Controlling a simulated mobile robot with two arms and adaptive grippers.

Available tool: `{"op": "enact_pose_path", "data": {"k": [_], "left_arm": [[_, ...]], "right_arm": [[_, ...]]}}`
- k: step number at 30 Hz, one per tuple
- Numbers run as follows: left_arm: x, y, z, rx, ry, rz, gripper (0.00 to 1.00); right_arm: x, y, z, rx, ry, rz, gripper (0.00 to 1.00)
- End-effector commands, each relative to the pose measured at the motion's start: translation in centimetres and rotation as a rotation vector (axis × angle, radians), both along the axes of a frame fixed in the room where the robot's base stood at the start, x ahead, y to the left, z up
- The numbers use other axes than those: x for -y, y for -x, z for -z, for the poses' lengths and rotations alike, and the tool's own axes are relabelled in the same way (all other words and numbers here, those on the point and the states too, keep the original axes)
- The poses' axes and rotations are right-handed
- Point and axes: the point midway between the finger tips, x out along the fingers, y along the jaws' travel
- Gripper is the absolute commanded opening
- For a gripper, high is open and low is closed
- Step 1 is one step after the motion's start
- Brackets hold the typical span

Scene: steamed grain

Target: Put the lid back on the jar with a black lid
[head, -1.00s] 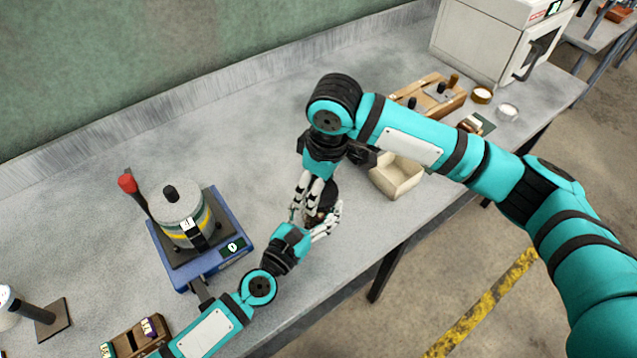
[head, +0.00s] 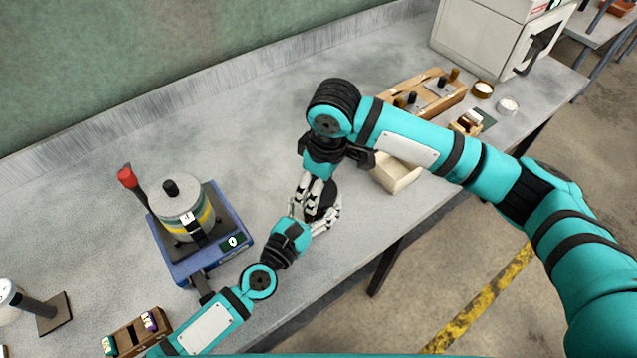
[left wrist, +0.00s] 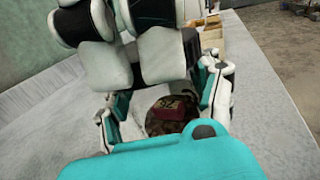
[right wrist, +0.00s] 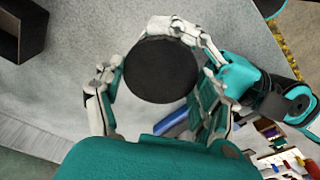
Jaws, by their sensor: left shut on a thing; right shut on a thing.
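The black lid (head: 326,193) shows as a dark round disc between the grippers in the head view. It fills the middle of the right wrist view (right wrist: 161,70). My right gripper (head: 314,190) comes down from above and is shut on the lid. My left gripper (head: 321,222) reaches in from the lower left and is shut on the jar, low around its side. The jar (left wrist: 172,112) shows in the left wrist view as brownish glass with a red label, mostly hidden by fingers. The lid is right over the jar; whether it is seated cannot be told.
A blue-based device with a grey drum (head: 180,218) and red-tipped lever stands left. A wooden rack (head: 428,97) and a white oven (head: 490,45) stand farther back. The bench behind the grippers is clear.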

Motion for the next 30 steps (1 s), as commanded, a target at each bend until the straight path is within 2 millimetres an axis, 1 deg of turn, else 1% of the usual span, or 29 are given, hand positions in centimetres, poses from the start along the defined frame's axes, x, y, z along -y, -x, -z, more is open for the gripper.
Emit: {"op": "enact_pose_path", "data": {"k": [8, 9, 10, 12, 13, 14, 21, 30], "left_arm": [[0.0, 0.0, 0.0, 0.000, 0.001, 0.000, 0.06], [0.0, 0.0, 0.0, 0.000, 0.001, 0.000, 0.06], [0.0, 0.0, 0.0, 0.000, 0.001, 0.000, 0.06], [0.0, 0.0, 0.0, 0.000, 0.001, 0.000, 0.06], [0.0, 0.0, -0.1, 0.000, 0.001, 0.000, 0.06], [0.0, 0.0, -0.1, 0.000, 0.001, 0.000, 0.06], [0.0, 0.0, -0.1, 0.000, 0.002, 0.000, 0.06], [0.0, 0.0, -0.1, 0.001, 0.003, 0.000, 0.06]], "right_arm": [[0.0, 0.0, 0.6, -0.001, -0.001, 0.000, 0.60], [0.0, 0.0, 0.7, -0.001, -0.001, 0.000, 0.57], [0.0, 0.0, 0.8, -0.001, -0.001, 0.000, 0.57], [0.0, 0.0, 0.9, -0.001, 0.000, 0.000, 0.50], [0.0, 0.1, 1.0, -0.002, 0.001, 0.000, 0.50], [0.0, 0.1, 1.1, -0.002, 0.001, 0.000, 0.47], [0.1, 0.1, 1.7, -0.004, 0.005, 0.000, 0.47], [0.2, 0.2, 1.9, -0.007, 0.009, 0.002, 0.47]]}}
